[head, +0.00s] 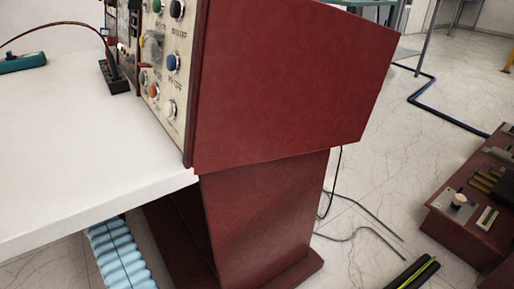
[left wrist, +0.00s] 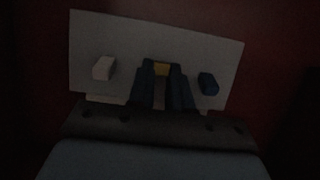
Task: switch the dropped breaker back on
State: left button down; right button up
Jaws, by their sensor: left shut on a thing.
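In the dark left wrist view, a pale plate (left wrist: 115,40) is fixed to a dark red surface. A white switch or knob (left wrist: 104,68) is at its left and a blue one (left wrist: 208,83) at its right. Neither gripper shows in the head view.
In the head view, a dark red cabinet (head: 285,85) with a panel of coloured knobs (head: 172,62) stands at a white table (head: 60,130). A teal tool (head: 22,62) lies on the table. Cables (head: 360,226) and another red unit (head: 470,225) are on the floor at right.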

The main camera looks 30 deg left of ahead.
pick_arm(q)
jog(key=shift+w+r+g, duration=0.1)
jog(key=shift+r+g, duration=0.15)
jog(key=shift+g, duration=0.25)
jog(key=c, duration=1)
grip_release()
jog(key=shift+c, duration=0.2)
jog(key=p+v, duration=0.1)
jog(key=v, duration=0.6)
jog(key=shift+s, duration=0.2)
